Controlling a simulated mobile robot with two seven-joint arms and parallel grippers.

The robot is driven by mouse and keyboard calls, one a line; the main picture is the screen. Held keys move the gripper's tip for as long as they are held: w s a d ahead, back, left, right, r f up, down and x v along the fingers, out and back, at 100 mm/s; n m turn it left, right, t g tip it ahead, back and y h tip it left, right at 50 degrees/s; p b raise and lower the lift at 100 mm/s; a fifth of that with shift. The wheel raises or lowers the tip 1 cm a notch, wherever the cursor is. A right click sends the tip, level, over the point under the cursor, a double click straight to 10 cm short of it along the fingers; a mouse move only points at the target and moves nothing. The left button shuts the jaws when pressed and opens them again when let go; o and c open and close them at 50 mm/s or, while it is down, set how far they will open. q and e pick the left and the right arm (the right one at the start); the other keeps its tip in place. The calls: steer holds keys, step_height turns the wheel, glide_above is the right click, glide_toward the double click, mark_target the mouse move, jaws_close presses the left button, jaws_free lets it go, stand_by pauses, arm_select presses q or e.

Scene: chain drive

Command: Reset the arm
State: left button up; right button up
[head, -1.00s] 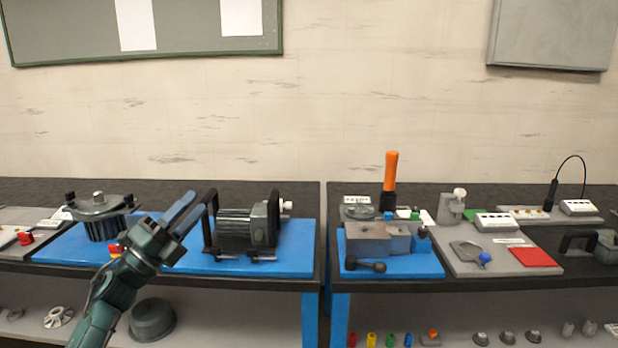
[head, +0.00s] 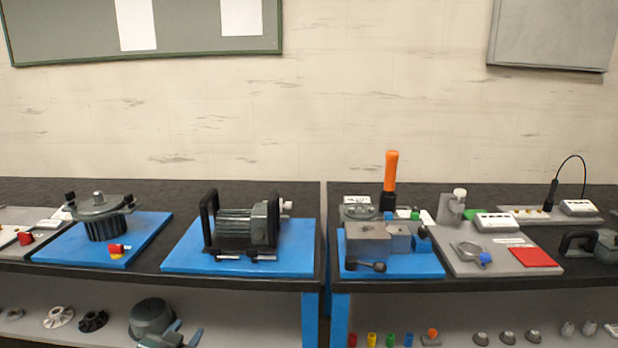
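My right gripper is not in view. The bench above is clear of my arms. On it, a motor unit with black handles (head: 236,230) stands on a blue mat (head: 300,262), and a round grey housing (head: 100,222) stands on another blue mat (head: 150,228).
On the right bench are a grey vise block (head: 368,240), an orange-handled tool (head: 390,175) and a red pad (head: 533,257). A gap separates the benches.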

arm_select(q)
steer(key=s+d+f+g+h, duration=0.1)
steer(key=s+d+f, duration=0.2)
steer(key=s, duration=0.6)
steer(key=s+d+f+g, duration=0.1)
steer(key=s+d+f, duration=0.3)
steer(key=s, duration=0.5)
steer(key=s+d+f+g+h, duration=0.1)
steer(key=s+d, duration=0.4)
steer(key=s, duration=0.5)
step_height(320, 180, down, 2)
steer(key=shift+f+n+g+h, duration=0.2)
steer(key=shift+n+g+h, duration=0.15)
steer(key=shift+g, duration=0.25)
